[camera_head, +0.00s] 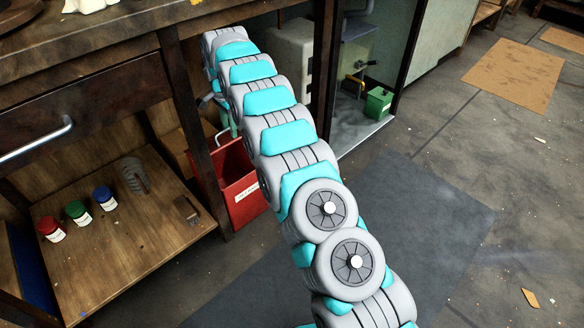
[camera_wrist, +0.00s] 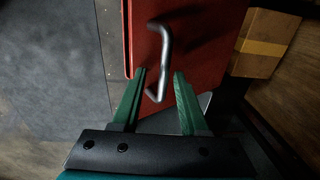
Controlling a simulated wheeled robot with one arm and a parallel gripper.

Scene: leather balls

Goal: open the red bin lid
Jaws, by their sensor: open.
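The red bin (camera_head: 238,182) with a white label stands on the floor under the workbench, partly hidden behind my arm. In the wrist view, its red lid (camera_wrist: 205,45) carries a bent grey metal handle (camera_wrist: 166,42). My gripper (camera_wrist: 160,73) is open, with its two green fingers on either side of the handle's lower end. A gap shows between the handle and each finger, and it is not held.
The workbench (camera_head: 120,42) overhangs the bin, with its leg close beside it. A lower shelf (camera_head: 140,235) holds red, green and blue jars. A cardboard box (camera_wrist: 268,42) is beside the lid. A small green box (camera_head: 378,103) stands at right. Open floor lies to the right.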

